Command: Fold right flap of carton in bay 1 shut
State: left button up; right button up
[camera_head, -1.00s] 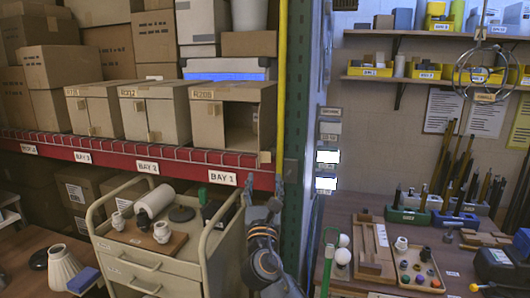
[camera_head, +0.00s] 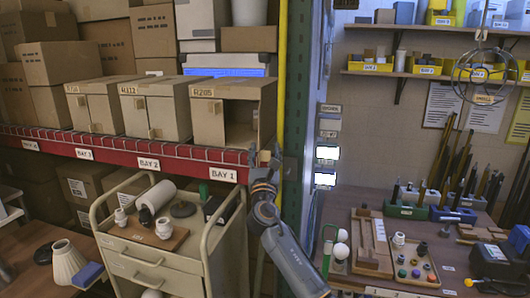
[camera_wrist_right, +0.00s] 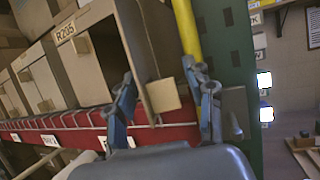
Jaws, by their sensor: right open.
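The bay 1 carton (camera_head: 232,90), labelled R205, stands on the red-edged shelf. Its left flap (camera_head: 206,122) is shut and its right half is open onto a dark interior. Its right flap (camera_head: 267,112) stands swung outward toward me at the right side. In the right wrist view this flap (camera_wrist_right: 140,50) carries a tan tab (camera_wrist_right: 163,95). My right gripper (camera_head: 264,160) is at the shelf edge by the flap's lower end. In the wrist view the right gripper (camera_wrist_right: 163,102) is open, one finger on each side of the flap and tab. Contact cannot be told. My left gripper is not in view.
A yellow post (camera_head: 282,70) and green upright (camera_head: 295,110) stand close right of the carton. Another carton (camera_head: 155,108), labelled R112, stands at its left. A cart (camera_head: 172,262) with lamp parts is below the shelf, and a workbench (camera_head: 455,262) is at right.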

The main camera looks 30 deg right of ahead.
grip_shut()
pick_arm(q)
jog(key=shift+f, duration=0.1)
pick_arm(e)
jog(key=shift+a+f, duration=0.1)
